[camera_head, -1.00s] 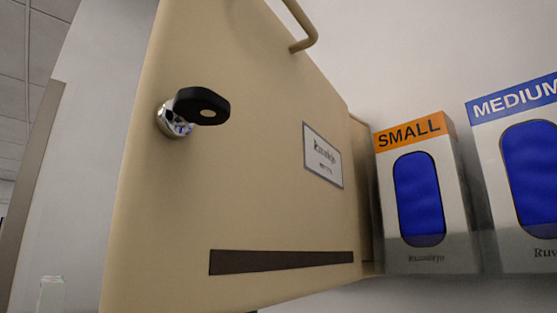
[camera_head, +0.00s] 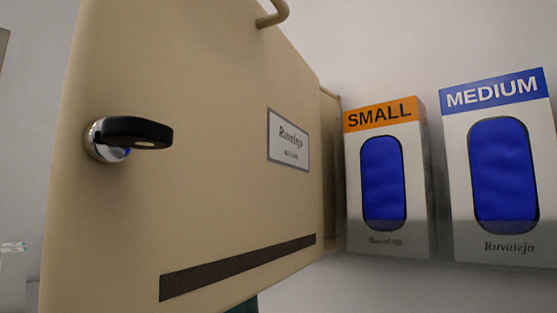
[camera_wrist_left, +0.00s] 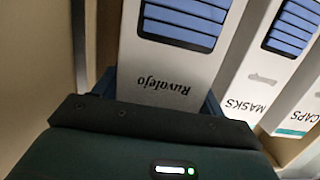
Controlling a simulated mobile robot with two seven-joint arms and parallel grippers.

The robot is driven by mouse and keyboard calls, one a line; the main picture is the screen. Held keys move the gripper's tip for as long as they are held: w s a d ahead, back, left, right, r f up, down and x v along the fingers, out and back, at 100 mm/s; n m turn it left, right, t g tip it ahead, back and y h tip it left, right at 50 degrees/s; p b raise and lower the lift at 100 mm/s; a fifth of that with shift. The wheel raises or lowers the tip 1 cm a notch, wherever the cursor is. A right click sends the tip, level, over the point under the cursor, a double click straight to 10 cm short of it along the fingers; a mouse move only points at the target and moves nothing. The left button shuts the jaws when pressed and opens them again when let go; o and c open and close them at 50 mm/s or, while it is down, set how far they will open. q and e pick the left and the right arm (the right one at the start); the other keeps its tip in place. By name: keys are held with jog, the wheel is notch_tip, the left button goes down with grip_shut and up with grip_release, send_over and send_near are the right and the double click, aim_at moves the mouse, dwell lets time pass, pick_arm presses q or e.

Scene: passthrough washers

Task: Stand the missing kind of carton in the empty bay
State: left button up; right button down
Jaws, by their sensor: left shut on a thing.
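In the left wrist view, my left gripper (camera_wrist_left: 160,94) is shut on a pale carton (camera_wrist_left: 185,62), with a finger at each side. This carton has blue strips showing in its window and upside-down "Ruvalejo" lettering; its size or kind label is out of view. A carton marked "MASKS" (camera_wrist_left: 232,88) stands beside it, and one marked "CAPS" (camera_wrist_left: 295,95) is beyond. In the head view, a carton marked "SMALL" (camera_head: 413,190) with an orange top band stands left of a "MEDIUM" carton (camera_head: 460,180) with a blue band. No empty bay is visible. My right gripper is not in view.
A beige cabinet door (camera_head: 215,190) stands open across the left and middle of the head view, with a black-headed key (camera_head: 135,131) in its lock and a handle (camera_head: 272,17) above. A pale box-like thing (camera_head: 13,275) shows at the lower left.

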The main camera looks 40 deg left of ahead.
pick_arm(q)
jog(key=shift+f+p+x, duration=0.1)
jog(key=shift+p+x, duration=0.05)
jog(key=shift+x, duration=0.85)
jog(key=shift+f+p+x, duration=0.15)
jog(key=shift+x, duration=0.85)
jog(key=o, duration=1.2)
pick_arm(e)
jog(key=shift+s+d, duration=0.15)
pick_arm(q)
jog(key=shift+f, duration=0.1)
jog(key=shift+s, duration=0.15)
